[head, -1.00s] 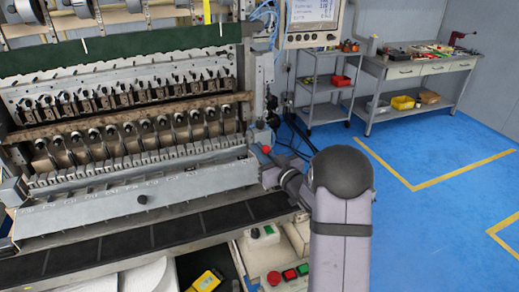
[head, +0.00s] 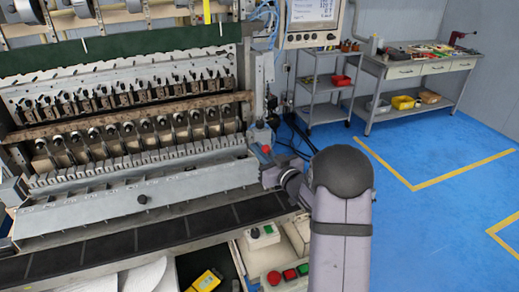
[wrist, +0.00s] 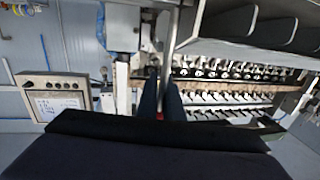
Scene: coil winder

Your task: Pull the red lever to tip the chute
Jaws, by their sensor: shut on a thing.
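The red lever shows as a small red knob (head: 265,149) at the right end of the winder in the head view. In the wrist view a bit of red (wrist: 160,116) shows low between the two dark fingers of my gripper (wrist: 161,88). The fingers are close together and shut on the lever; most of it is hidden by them. In the head view my wrist hides the fingertips. The chute (head: 110,208), a long grey metal trough, runs along the winder's front, left of my gripper.
A black segmented belt (head: 160,237) runs in front of the chute. A control box with red and green buttons (head: 288,274) sits close below my arm. A monitor (head: 313,20) hangs at the back. The blue floor to the right is open.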

